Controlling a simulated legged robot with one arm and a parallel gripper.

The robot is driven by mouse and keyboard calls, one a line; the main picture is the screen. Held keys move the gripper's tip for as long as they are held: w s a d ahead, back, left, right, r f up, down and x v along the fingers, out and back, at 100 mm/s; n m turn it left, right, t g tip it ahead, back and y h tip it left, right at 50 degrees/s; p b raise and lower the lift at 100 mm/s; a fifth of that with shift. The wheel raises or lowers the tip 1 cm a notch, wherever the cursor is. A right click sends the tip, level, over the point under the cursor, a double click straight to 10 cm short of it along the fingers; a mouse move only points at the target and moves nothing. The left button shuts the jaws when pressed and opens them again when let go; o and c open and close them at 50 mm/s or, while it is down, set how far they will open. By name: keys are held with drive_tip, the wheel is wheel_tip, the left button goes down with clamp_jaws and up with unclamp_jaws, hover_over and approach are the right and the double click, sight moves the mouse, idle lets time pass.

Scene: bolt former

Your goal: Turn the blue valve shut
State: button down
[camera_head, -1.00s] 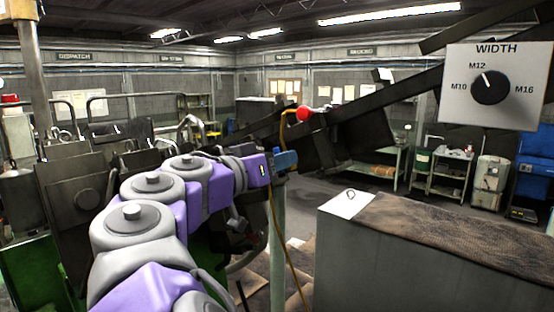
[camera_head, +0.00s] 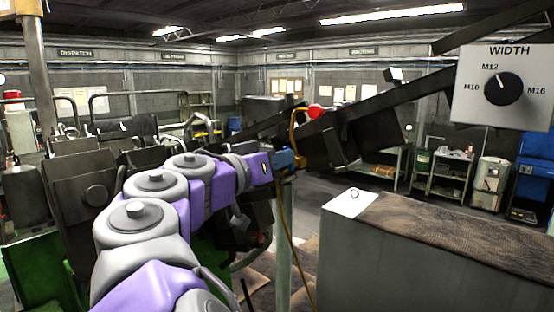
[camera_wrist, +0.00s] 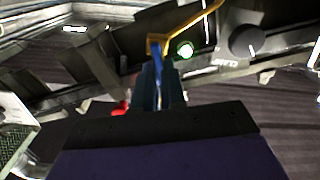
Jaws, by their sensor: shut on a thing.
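The blue valve shows as a small blue handle (camera_wrist: 158,64) between my fingertips in the wrist view, just below a yellow pipe. My gripper (camera_wrist: 158,82) is shut on this handle, and its fingers cover most of it. In the head view, my purple and grey arm reaches to the middle, where my gripper (camera_head: 285,160) meets the blue part beside the yellow pipe (camera_head: 293,127). The handle's exact angle is hard to tell there.
A red ball knob (camera_head: 315,111) sits near the pipe on a dark sloping rail (camera_head: 385,100). A WIDTH dial panel (camera_head: 502,87) hangs at right. A grey cabinet (camera_head: 400,250) fills the lower right.

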drive_tip(key=shift+w+a+f+n+p, duration=0.25)
drive_tip(key=shift+n+p, duration=1.15)
drive_tip(key=shift+n, duration=1.05)
drive_tip(key=shift+w+a+f+n+p, duration=0.1)
drive_tip(key=shift+f+n+p, duration=0.3)
drive_tip(key=shift+n+p, duration=1.5)
drive_tip(key=shift+w+a+f+n+p, duration=0.2)
drive_tip(key=shift+n+p, duration=0.65)
drive_tip(key=shift+n, duration=2.1)
drive_tip(key=shift+s+f, duration=0.1)
drive_tip(key=shift+f, duration=0.05)
drive_tip(key=c, duration=1.6)
unclamp_jaws()
drive_tip(key=shift+c, duration=0.2)
drive_tip(key=o, duration=0.4)
drive_tip(key=shift+w+f, duration=0.1)
drive_tip(key=shift+w, duration=0.2)
drive_tip(key=shift+o, duration=0.2)
drive_tip(key=shift+s, duration=0.15)
